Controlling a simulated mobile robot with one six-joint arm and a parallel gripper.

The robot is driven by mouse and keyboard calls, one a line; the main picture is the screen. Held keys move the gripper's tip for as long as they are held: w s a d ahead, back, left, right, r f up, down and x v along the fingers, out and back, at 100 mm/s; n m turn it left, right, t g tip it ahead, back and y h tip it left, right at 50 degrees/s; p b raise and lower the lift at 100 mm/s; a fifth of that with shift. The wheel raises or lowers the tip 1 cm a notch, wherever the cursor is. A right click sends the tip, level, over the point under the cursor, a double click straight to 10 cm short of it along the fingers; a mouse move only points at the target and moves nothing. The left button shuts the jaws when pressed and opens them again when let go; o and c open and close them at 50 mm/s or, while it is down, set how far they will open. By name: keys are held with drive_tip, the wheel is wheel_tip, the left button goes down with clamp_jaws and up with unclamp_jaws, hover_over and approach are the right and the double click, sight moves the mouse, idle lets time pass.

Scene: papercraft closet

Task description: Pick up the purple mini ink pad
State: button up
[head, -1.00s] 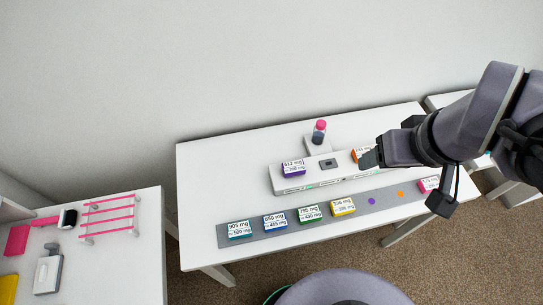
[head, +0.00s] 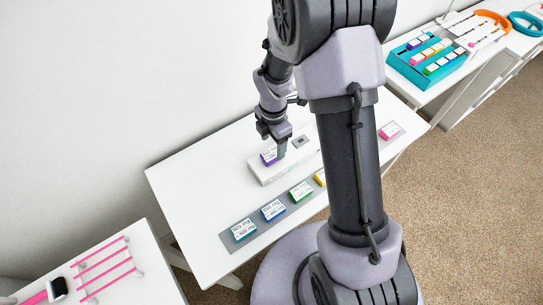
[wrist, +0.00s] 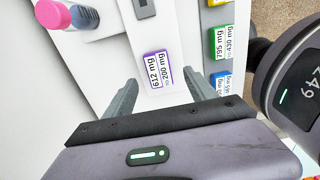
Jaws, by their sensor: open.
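The purple mini ink pad (head: 269,158) is a small block with a purple edge and a white label, sitting on the left part of the white device (head: 264,180). In the wrist view the purple pad (wrist: 158,70) lies ahead of and between my open fingers, its label reading 612 mg and 200 mg. My gripper (head: 283,150) is right at the pad's right side in the head view. In the wrist view my gripper (wrist: 163,95) is open and empty, with the fingertips just short of the pad.
A grey strip holds teal (head: 243,230), blue (head: 272,210), green (head: 301,191) and yellow (head: 320,178) pads in front of the device. A pink pad (head: 390,131) lies farther right. A pink-capped bottle (wrist: 70,15) stands nearby. A teal tray (head: 428,58) is on another table.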

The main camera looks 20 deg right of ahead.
sight(272, 153)
wheel_tip(272, 153, down, 5)
drive_tip(key=shift+w+f+b, duration=0.15)
drive_tip(key=shift+b, duration=0.95)
drive_tip(key=shift+r, duration=0.2)
drive_tip(key=shift+c, duration=0.4)
clamp_jaws()
drive_tip(key=shift+r, duration=0.1)
